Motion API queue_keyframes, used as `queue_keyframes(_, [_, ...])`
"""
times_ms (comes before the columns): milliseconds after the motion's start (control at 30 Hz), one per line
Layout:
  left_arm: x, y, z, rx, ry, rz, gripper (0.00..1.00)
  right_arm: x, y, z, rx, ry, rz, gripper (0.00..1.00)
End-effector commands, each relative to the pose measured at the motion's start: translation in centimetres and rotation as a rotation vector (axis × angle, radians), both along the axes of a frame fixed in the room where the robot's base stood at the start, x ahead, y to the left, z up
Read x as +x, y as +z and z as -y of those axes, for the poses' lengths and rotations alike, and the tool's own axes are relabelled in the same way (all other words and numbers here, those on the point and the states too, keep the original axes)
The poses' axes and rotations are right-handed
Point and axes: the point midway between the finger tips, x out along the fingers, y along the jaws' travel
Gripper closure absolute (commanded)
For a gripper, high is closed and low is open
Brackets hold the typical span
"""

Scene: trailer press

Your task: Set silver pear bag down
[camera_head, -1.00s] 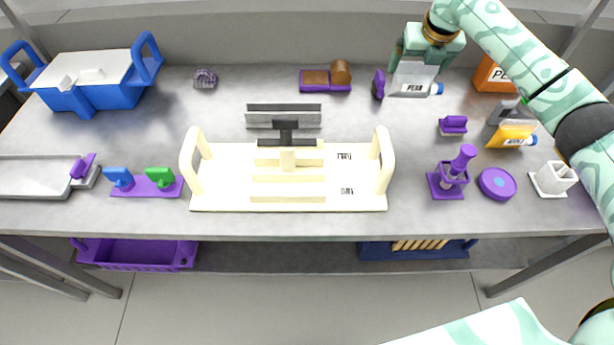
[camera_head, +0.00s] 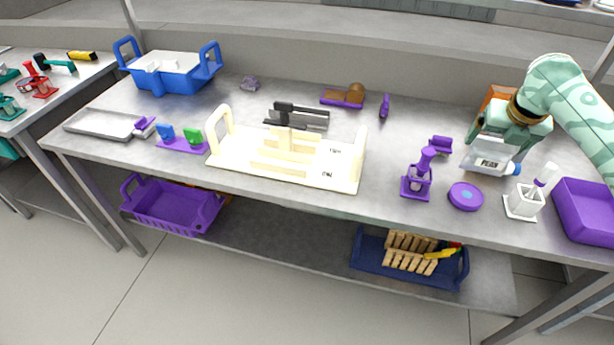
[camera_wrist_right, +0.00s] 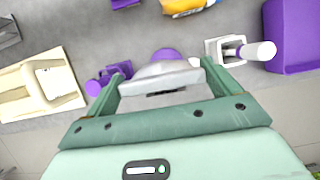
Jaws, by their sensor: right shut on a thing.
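In the right wrist view the bag (camera_wrist_right: 160,76) spans between the two fingers of my right gripper (camera_wrist_right: 163,70). I cannot tell whether the bag's underside touches the bench top (camera_head: 385,205). My left gripper is not in view.
A white cup holder (camera_head: 523,203) and purple bin (camera_head: 585,212) stand right of the bag. A purple disc (camera_head: 466,196), purple stand (camera_head: 417,180) and small purple block (camera_head: 440,146) are left of it. The wrist view shows an orange pouch (camera_wrist_right: 185,6). A cream press board (camera_head: 340,165) lies mid-bench.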

Motion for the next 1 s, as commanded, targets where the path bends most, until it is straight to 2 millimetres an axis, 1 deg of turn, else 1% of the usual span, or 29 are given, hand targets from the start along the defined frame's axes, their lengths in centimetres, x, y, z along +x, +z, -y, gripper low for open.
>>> queue_keyframes(100, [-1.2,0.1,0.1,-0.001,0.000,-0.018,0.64,-0.5,0.1,-0.6,0.002,-0.056,0.004,0.73])
queue_keyframes(133, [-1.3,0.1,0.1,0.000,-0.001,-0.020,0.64,-0.7,0.1,-0.7,0.001,-0.072,0.004,0.73])
queue_keyframes(333, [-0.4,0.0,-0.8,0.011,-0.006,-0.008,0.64,-1.9,0.0,-1.4,0.000,-0.205,0.004,0.73])
queue_keyframes(567, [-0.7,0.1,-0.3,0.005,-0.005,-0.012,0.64,-4.0,-0.1,-2.9,-0.001,-0.425,0.002,0.73])
queue_keyframes(667, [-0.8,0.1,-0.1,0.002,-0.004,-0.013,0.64,-5.4,-0.2,-3.8,-0.002,-0.566,0.004,0.73])
queue_keyframes(867, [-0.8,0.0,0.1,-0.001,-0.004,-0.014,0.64,-8.6,-0.3,-5.9,-0.003,-0.922,0.004,0.73])
queue_keyframes(1000, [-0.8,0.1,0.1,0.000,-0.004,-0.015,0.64,-11.2,-0.4,-7.7,-0.001,-1.212,0.006,0.73])
